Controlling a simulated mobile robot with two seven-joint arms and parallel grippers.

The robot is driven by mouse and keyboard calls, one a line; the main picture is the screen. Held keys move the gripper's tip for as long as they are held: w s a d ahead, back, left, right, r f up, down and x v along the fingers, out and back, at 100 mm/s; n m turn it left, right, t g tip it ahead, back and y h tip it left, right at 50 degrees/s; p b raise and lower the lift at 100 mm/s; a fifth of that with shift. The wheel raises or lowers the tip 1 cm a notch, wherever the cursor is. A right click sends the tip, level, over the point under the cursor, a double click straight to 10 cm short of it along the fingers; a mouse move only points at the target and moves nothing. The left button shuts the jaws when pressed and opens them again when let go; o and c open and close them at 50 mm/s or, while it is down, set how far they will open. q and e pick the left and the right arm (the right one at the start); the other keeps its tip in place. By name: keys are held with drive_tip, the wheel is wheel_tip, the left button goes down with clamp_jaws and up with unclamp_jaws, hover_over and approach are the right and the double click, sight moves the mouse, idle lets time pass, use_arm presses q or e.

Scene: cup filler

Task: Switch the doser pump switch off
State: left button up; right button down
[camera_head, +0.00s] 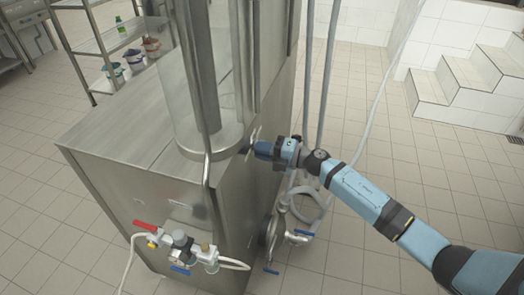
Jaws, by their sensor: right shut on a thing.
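The steel cup filler machine (130,150) stands in the middle of the view, with a clear cylinder on top. My right arm reaches in from the right. My right gripper (249,150) is at the machine's right side, beside the base of the cylinder. It is shut on a small part there, which looks like the doser pump switch. The gripper hides most of that part, so its position cannot be told. My left gripper is not in view.
A red-handled valve (146,226) and fittings with blue handles sit on the machine's front. Grey hoses (325,90) hang behind my right arm. A shelf (100,50) with several containers stands at the back left. White tiled steps (465,85) stand at the right. The tiled floor is mostly clear.

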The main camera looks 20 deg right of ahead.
drive_tip(key=c, duration=1.2)
unclamp_jaws()
drive_tip(key=shift+o, duration=0.2)
drive_tip(key=v, duration=1.3)
drive_tip(key=shift+s+d, duration=0.3)
